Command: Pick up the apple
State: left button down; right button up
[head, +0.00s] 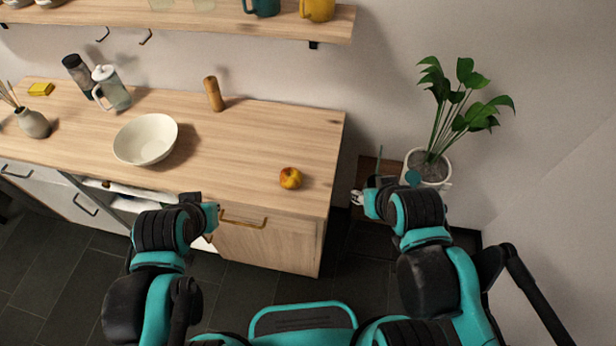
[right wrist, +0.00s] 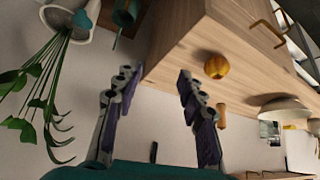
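A small yellow-red apple (head: 290,178) sits on the wooden countertop (head: 240,150), near its right front corner. In the right wrist view the apple (right wrist: 217,66) lies to the right of the fingers, not between them. My right gripper (head: 358,197) is to the right of the counter, apart from the apple. In the right wrist view my right gripper's two fingers (right wrist: 156,74) are spread wide with nothing held between them. My left gripper (head: 211,214) is in front of the counter's front edge, left of the apple; its fingers are too small to read.
A white bowl (head: 146,139), a wooden mill (head: 214,94) and a glass pitcher (head: 112,88) stand on the counter. A potted plant (head: 428,166) stands right of the counter, close to my right arm. A shelf (head: 200,20) runs above. The counter around the apple is clear.

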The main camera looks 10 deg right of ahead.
aim_at(290, 178)
jog(key=i+j, duration=0.1)
jog(key=j, duration=0.95)
jog(key=i+j+z, duration=0.1)
jog(key=j, duration=0.4)
